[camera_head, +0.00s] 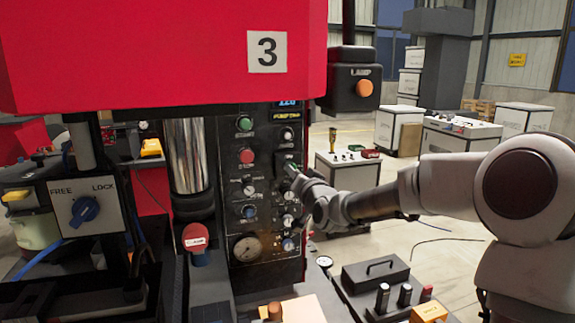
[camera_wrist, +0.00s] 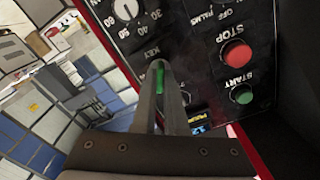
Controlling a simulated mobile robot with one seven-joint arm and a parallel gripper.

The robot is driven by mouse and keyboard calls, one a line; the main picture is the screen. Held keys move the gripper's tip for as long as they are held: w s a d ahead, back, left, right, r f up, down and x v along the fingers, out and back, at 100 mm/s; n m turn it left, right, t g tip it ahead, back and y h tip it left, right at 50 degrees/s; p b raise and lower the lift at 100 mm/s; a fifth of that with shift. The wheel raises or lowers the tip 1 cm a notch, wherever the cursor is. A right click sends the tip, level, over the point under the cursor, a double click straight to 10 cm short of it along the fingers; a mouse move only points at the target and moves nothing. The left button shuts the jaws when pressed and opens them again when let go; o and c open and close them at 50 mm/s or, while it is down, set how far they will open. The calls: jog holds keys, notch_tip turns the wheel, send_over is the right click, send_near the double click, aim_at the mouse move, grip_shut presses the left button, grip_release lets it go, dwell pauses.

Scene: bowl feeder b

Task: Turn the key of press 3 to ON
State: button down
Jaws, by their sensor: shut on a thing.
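Press 3 (camera_head: 170,55) is the red machine with a "3" sign, and its black control panel (camera_head: 230,205) faces me. My gripper (camera_head: 291,169) is at the panel's right edge. In the wrist view my gripper (camera_wrist: 159,70) has its fingers close together on a small green key (camera_wrist: 160,76). The key sits beside the panel's "KEY" label, and the panel appears rotated in this view. The fingers hide most of the key and its position marks, so I cannot tell whether it points to ON.
A red STOP button (camera_wrist: 235,54) and a green START button (camera_wrist: 242,94) are near the fingers. A hanging box with an orange lamp (camera_head: 364,88) is above the arm. A FREE/LOCK knob (camera_head: 84,210) is at left.

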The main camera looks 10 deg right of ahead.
jog(key=m, duration=0.3)
jog(key=shift+m, duration=0.4)
jog(key=shift+m+p, duration=0.65)
jog(key=shift+m, duration=1.85)
jog(key=m, duration=0.3)
jog(key=shift+m, duration=0.4)
jog(key=c, duration=0.9)
grip_release()
